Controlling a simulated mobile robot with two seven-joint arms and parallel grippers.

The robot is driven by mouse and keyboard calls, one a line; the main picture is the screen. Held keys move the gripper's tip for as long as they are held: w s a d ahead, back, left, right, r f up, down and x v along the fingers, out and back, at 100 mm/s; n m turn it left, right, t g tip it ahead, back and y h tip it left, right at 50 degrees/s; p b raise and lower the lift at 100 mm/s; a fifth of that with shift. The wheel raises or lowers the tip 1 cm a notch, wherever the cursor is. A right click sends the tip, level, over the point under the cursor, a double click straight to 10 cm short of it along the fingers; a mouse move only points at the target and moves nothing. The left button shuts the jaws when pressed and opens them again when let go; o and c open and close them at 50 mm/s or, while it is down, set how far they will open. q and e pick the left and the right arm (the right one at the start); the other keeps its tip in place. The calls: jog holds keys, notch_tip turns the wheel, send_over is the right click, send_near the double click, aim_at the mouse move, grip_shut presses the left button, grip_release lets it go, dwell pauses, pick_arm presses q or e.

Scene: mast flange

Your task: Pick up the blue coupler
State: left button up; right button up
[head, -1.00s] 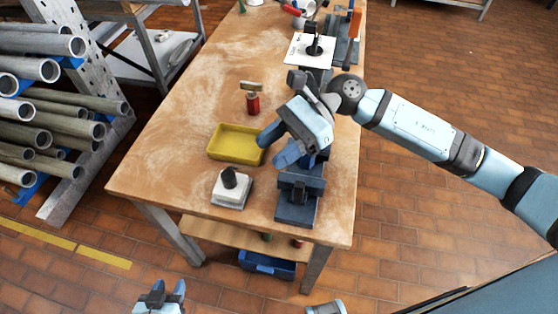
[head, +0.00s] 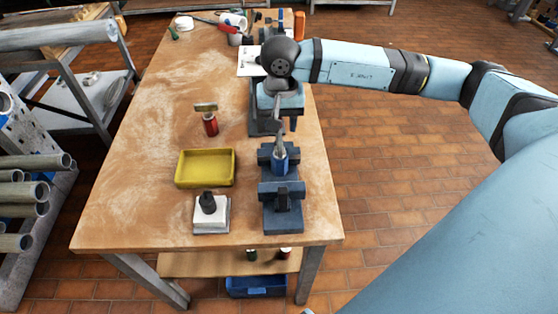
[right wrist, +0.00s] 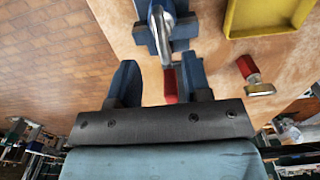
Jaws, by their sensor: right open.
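A blue piece, seemingly the blue coupler (head: 280,163), stands upright in the dark blue vise (head: 283,217) near the table's front right. A grey metal part rises from its top. In the right wrist view this metal part (right wrist: 161,32) shows beyond the fingertips, over the vise (right wrist: 183,24); the blue piece itself is hard to make out there. My right gripper (head: 286,117) is open, pointing down just behind and above the vise. In the right wrist view its open fingers (right wrist: 158,70) stand apart with nothing gripped. My left gripper is out of view.
A yellow tray (head: 206,184) lies left of the vise. A white block with a black knob (head: 211,216) sits in front of it. Tools clutter the back; the table's left middle is clear.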

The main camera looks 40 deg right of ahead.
aim_at(280, 141)
jog(key=shift+f, duration=0.7)
notch_tip(280, 141, down, 5)
jog(key=shift+f+p, duration=0.1)
jog(key=shift+p, duration=0.55)
jog(key=shift+a, duration=0.1)
